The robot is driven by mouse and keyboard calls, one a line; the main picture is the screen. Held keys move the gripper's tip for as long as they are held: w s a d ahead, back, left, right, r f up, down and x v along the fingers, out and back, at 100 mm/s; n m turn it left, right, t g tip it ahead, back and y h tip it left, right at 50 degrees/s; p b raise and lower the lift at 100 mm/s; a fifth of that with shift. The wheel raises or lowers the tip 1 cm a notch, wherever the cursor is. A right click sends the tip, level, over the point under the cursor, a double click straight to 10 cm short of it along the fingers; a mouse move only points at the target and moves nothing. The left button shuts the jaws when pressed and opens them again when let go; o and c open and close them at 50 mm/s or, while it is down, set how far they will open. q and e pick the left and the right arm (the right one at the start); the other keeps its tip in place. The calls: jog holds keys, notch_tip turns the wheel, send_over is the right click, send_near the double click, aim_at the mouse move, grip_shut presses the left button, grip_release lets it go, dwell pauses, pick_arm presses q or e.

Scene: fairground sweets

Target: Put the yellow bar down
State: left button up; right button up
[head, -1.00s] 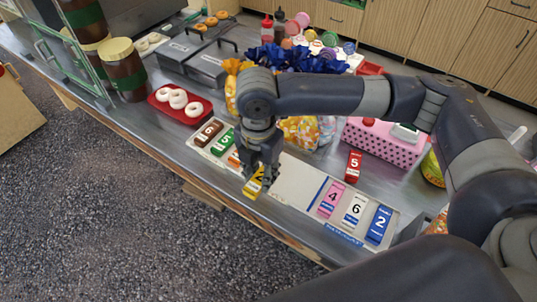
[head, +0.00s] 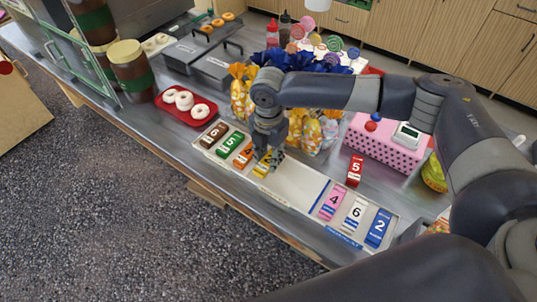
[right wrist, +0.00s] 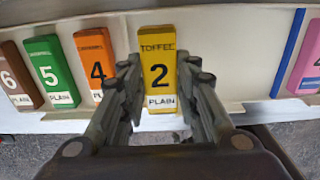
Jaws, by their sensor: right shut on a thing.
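The yellow bar (head: 262,166), marked TOFFEE, 2 and PLAIN, is between the fingers of my right gripper (head: 269,153). In the right wrist view the yellow bar (right wrist: 158,60) stands face-on between the fingertips, which are shut on its sides. It is over the pale tray (head: 291,187), just right of the orange bar (head: 244,155) and apart from it, in line with the row. I cannot tell whether it touches the tray. My left gripper is not in view.
Left of the orange bar lie a green bar (head: 230,144) and a brown bar (head: 214,134). Past a blue line on the right are pink (head: 334,201), white (head: 353,213) and blue (head: 378,227) bars. The tray's middle is bare.

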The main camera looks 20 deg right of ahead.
aim_at(268, 160)
jog(key=shift+f, duration=0.1)
jog(key=shift+f, duration=0.5)
jog(key=o, duration=1.1)
notch_tip(268, 160, up, 13)
jog(key=shift+r+b, duration=0.15)
jog(key=shift+b, duration=0.8)
